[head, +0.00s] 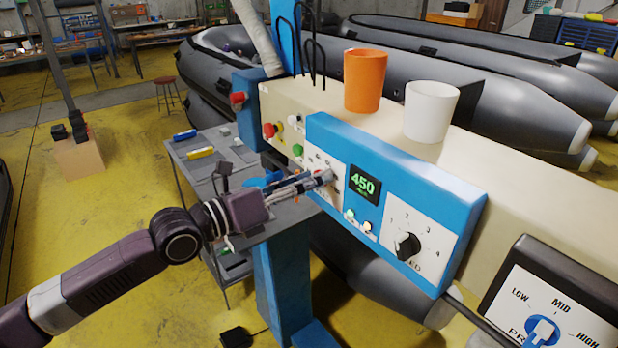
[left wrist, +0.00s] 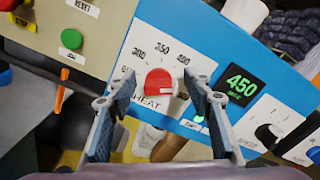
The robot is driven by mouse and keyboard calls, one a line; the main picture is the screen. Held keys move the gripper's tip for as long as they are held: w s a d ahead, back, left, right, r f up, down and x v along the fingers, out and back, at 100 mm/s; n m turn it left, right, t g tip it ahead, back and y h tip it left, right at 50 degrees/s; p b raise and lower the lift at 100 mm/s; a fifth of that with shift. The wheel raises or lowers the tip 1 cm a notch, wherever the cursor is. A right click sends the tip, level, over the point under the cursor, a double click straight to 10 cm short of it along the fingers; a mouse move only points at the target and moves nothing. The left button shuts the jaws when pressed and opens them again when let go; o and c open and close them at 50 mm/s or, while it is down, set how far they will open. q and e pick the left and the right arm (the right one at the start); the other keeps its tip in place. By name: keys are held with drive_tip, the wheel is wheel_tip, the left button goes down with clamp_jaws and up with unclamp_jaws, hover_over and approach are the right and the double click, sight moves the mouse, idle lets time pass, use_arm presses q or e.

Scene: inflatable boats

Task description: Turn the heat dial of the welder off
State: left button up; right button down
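The welder's blue control panel (head: 440,185) has a green display (head: 363,185) reading 450. The heat dial (left wrist: 160,82) is a red knob on a white plate marked HEAT, with 300 and 350 legible around it. In the head view my left gripper's fingers cover it. My left gripper (head: 326,178) points at the panel's left part. In the left wrist view its two fingers (left wrist: 157,92) are apart, one on each side of the red knob. I cannot tell whether they touch it. My right gripper is not in view.
A black speed dial (head: 406,246) sits right of the display, and a blue pressure dial (head: 541,330) at the lower right. An orange cup (head: 365,80) and a white cup (head: 431,111) stand on the machine. Coloured buttons (head: 270,130) lie left of the panel. A grey cart (head: 215,160) stands behind my left arm.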

use_arm(q)
drive_tip(key=c, duration=1)
drive_tip(key=n+b, duration=0.1)
drive_tip(key=b, duration=0.1)
drive_tip(key=n+b, duration=0.2)
drive_tip(key=b, duration=0.1)
drive_tip(key=shift+f, duration=0.25)
drive_tip(key=shift+c, duration=0.2)
drive_tip(key=n, duration=0.4)
drive_tip(key=n+b, duration=0.1)
drive_tip(key=n, duration=0.3)
drive_tip(key=n+b, duration=0.1)
drive_tip(key=n, duration=0.3)
drive_tip(key=shift+w+a+n, duration=0.2)
drive_tip(key=shift+w+n, duration=0.05)
drive_tip(key=shift+n, duration=0.15)
drive_tip(key=n, duration=0.5)
drive_tip(key=shift+f+n, duration=0.2)
drive_tip(key=shift+n, duration=0.1)
drive_tip(key=n+p, duration=0.1)
drive_tip(key=n, duration=0.6)
drive_tip(key=n+p, duration=0.1)
drive_tip(key=n, duration=0.2)
drive_tip(key=shift+s+d+f+n+p, duration=0.2)
drive_tip(key=shift+s+f+n+p, duration=0.05)
drive_tip(key=shift+n+p, duration=0.05)
